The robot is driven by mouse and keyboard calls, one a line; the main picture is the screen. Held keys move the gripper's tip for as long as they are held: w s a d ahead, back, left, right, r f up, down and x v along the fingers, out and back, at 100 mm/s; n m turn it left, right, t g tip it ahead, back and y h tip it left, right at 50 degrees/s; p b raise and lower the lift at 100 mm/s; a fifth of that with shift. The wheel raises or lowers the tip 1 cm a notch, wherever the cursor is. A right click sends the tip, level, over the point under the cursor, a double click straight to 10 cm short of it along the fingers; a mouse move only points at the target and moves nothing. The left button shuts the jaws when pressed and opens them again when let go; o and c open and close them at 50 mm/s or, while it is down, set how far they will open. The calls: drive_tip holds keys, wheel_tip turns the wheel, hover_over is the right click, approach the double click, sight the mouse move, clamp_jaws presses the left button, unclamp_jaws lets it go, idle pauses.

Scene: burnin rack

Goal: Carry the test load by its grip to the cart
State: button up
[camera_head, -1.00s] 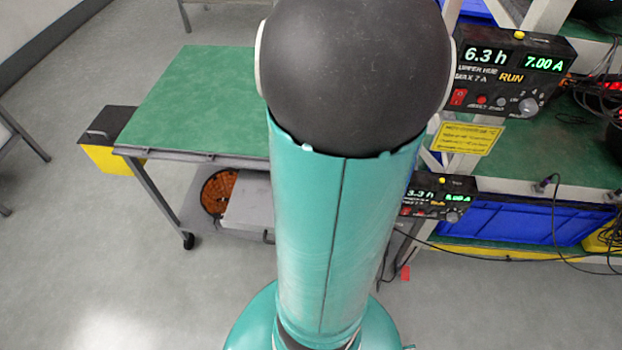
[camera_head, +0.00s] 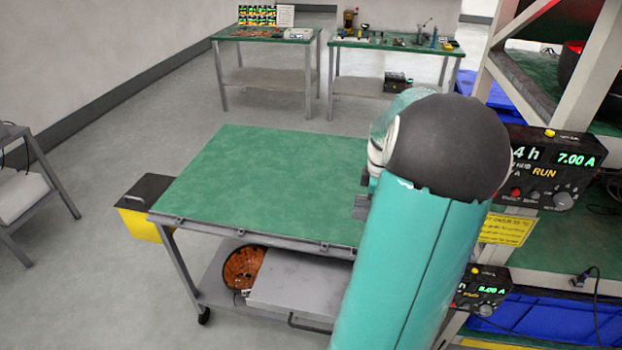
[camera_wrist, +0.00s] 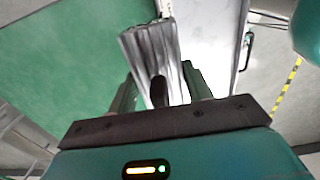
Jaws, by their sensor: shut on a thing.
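In the wrist view, my gripper (camera_wrist: 160,92) is shut on the dark grip of the test load, a grey ribbed metal block (camera_wrist: 148,48). The cart (camera_head: 255,180) has a bare green top and stands ahead of me in the head view. Its green top (camera_wrist: 50,75) fills the left of the wrist view, beside the load. My arm hides most of the gripper and load in the head view, where only a small grey ribbed part shows over the cart's right side. Height above the top is unclear.
The rack with meters (camera_head: 552,168) and blue bins (camera_head: 545,318) stands close on the right. A yellow box with a black lid (camera_head: 146,205) hangs at the cart's left end. An orange reel (camera_head: 245,268) sits on its lower shelf.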

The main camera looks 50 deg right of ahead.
drive_tip(key=w+d+f, duration=0.2)
drive_tip(key=d+f, duration=0.1)
drive_tip(key=d, duration=0.1)
drive_tip(key=w+d+f, duration=0.2)
drive_tip(key=d+f, duration=0.1)
drive_tip(key=d, duration=0.1)
drive_tip(key=w+d+f, duration=0.2)
drive_tip(key=d+f, duration=0.1)
drive_tip(key=d, duration=0.1)
drive_tip(key=shift+w, duration=0.25)
drive_tip(key=shift+w+d+f, duration=0.15)
drive_tip(key=shift+d+f, duration=0.1)
drive_tip(key=shift+f, duration=1.7)
drive_tip(key=shift+f, duration=0.15)
drive_tip(key=o, duration=1.1)
drive_tip(key=shift+r, duration=6.15)
